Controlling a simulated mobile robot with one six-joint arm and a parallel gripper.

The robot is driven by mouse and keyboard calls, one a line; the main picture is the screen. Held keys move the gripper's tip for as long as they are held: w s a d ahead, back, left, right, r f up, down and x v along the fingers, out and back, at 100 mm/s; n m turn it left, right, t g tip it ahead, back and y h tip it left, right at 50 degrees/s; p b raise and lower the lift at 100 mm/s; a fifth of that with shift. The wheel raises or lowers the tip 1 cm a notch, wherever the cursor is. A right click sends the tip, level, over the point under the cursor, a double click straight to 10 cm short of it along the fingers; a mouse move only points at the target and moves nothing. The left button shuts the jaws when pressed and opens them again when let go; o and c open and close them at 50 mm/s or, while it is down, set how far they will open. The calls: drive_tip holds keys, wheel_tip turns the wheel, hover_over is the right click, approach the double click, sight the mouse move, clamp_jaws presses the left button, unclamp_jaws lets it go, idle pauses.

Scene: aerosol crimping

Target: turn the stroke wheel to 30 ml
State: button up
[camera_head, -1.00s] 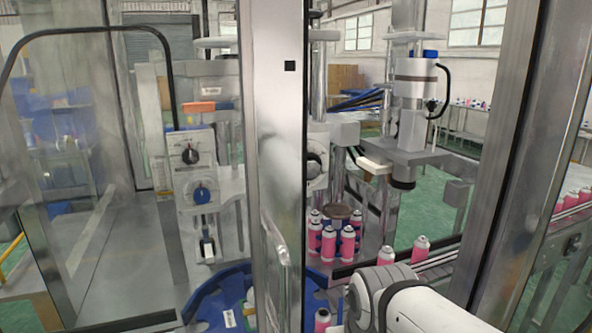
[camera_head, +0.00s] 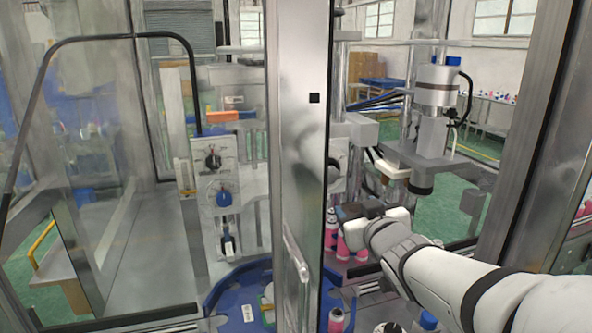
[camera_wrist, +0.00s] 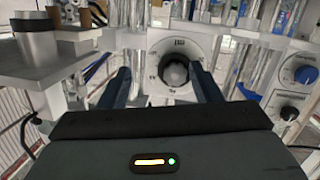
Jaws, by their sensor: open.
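In the wrist view a round dial plate (camera_wrist: 158,52) with small markings, too small to read, carries a dark round knob (camera_wrist: 174,74). I take this knob to be the stroke wheel; its setting cannot be read. My gripper (camera_wrist: 160,80) is open, its two dark fingers on either side of the knob in the picture. The knob looks apart from the fingers and farther off. A dial (camera_head: 335,172) there is mostly hidden by the post.
A metal post (camera_head: 300,130) crosses the head view. To its left a panel has a black knob (camera_head: 212,160) and a blue knob (camera_head: 224,198). Pink cans (camera_head: 354,236) stand close below my gripper. A grey crimping head (camera_head: 436,120) is at the right, above a blue rotary table (camera_head: 225,290).

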sight(332, 176)
drive_tip(key=w+a+r+y, duration=0.1)
drive_tip(key=w, duration=0.1)
drive_tip(key=w+a+r+n+p, duration=0.1)
drive_tip(key=w, duration=0.2)
drive_tip(key=w+a+r+t+y+p, duration=0.1)
drive_tip(key=w, duration=0.2)
drive_tip(key=shift+a+r+n+y, duration=0.15)
drive_tip(key=shift+a+n+y, duration=0.05)
drive_tip(key=shift+n+y, duration=0.1)
drive_tip(key=shift+c, duration=0.6)
drive_tip(key=c, duration=0.9)
